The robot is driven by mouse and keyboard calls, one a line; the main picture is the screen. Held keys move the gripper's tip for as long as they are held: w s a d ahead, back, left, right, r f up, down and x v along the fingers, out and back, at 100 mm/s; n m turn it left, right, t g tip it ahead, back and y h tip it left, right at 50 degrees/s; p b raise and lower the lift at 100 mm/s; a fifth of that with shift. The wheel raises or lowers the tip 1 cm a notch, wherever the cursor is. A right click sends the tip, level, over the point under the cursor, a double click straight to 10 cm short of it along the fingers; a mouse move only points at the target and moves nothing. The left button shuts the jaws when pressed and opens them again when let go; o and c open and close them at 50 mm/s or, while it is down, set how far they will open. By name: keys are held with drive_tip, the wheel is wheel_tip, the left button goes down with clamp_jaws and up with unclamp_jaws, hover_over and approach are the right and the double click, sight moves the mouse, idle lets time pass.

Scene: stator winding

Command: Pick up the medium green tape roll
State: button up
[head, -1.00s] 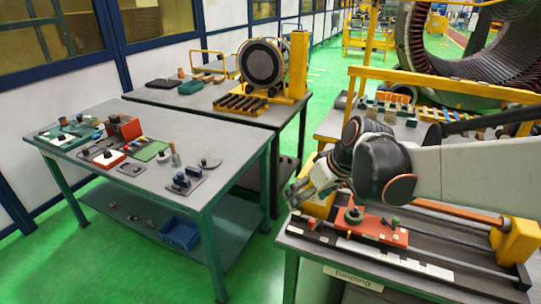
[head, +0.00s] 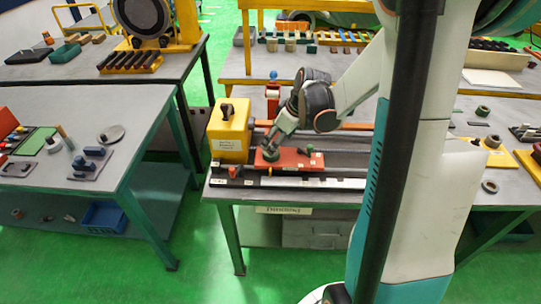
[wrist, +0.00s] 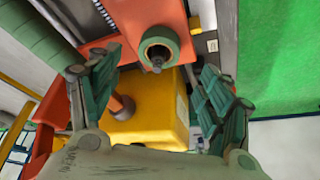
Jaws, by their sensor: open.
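A green tape roll (wrist: 150,52) with a pale inner ring sits on an orange-red plate in the wrist view, around a dark pin or knob at its middle. In the head view the roll (head: 270,155) is at the left part of the orange-red plate (head: 296,161), partly hidden by my gripper. My gripper (head: 279,140) is just above it, pointing down. In the wrist view its two green fingers (wrist: 155,88) are spread wide and empty, with the roll ahead of them, near the top of the picture. I see no contact with the roll.
A yellow block (head: 229,130) stands close to the left of my gripper. The plate lies on a rail bench with an orange bar (head: 345,127) behind. Another dark green ring (head: 482,111) lies on the bench at right. Green floor is clear at front left.

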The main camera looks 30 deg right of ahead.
sight(276, 157)
drive_tip(key=shift+b+x, duration=1)
drive_tip(key=shift+x, duration=2.4)
drive_tip(key=shift+w+d+r, duration=0.1)
drive_tip(key=shift+c, duration=0.4)
drive_tip(key=c, duration=1.1)
